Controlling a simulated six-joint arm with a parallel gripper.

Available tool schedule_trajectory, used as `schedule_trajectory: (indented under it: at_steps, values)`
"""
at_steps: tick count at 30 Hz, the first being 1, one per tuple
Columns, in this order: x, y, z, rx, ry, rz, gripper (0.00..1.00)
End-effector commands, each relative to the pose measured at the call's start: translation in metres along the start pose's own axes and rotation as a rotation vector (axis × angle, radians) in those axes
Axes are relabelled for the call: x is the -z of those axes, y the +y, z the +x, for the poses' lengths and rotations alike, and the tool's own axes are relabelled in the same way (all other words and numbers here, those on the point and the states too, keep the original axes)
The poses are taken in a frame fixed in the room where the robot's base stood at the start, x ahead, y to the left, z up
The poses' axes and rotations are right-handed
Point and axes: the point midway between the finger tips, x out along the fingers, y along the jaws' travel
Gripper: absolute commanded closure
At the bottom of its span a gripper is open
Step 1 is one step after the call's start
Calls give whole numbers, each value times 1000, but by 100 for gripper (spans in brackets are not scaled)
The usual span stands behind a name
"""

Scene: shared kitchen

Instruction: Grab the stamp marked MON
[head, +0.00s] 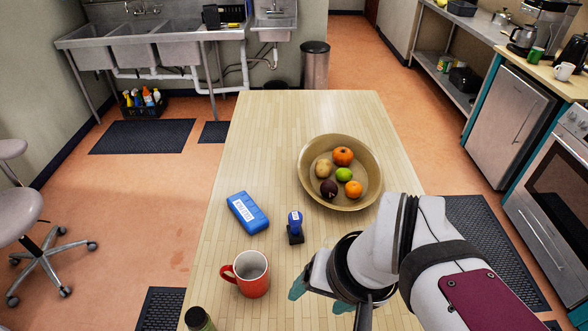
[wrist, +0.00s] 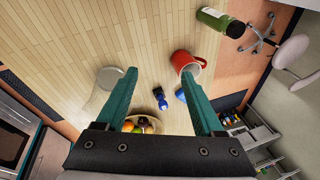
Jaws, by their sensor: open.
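A stamp (head: 295,219) with a blue handle and a dark base stands upright on the wooden table, left of my gripper. Its small pale label is too small to read, so I cannot confirm MON. My gripper (head: 319,296) has teal fingers; it is open and empty, nearer the table's front than the stamp and apart from it. In the wrist view the stamp (wrist: 160,98) shows between the two fingers (wrist: 158,72), some way beyond them. My arm hides part of the table on the right.
A blue labelled case (head: 247,213) lies left of the stamp. A red mug (head: 252,281) stands in front of the case, with a green bottle (head: 199,319) at the front edge. A fruit bowl (head: 309,187) sits behind the stamp. The table's far end is clear.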

Motion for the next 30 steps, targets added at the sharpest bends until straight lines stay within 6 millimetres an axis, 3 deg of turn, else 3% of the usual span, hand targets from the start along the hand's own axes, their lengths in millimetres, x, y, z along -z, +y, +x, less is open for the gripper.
schedule_trajectory:
  at_steps: [9, 13, 18, 19, 24, 27, 30]
  values:
    - [120, -70, 40, 128, 430, -243, 31]
    - [169, -84, 48, 84, 650, -296, 31]
    - [214, -80, 51, -79, 903, -350, 31]
    - [215, -75, 62, -103, 915, -356, 31]
    - [198, -47, 157, -96, 907, -354, 31]
    - [190, -35, 202, -93, 910, -351, 31]
    - [186, -26, 233, -90, 916, -349, 31]
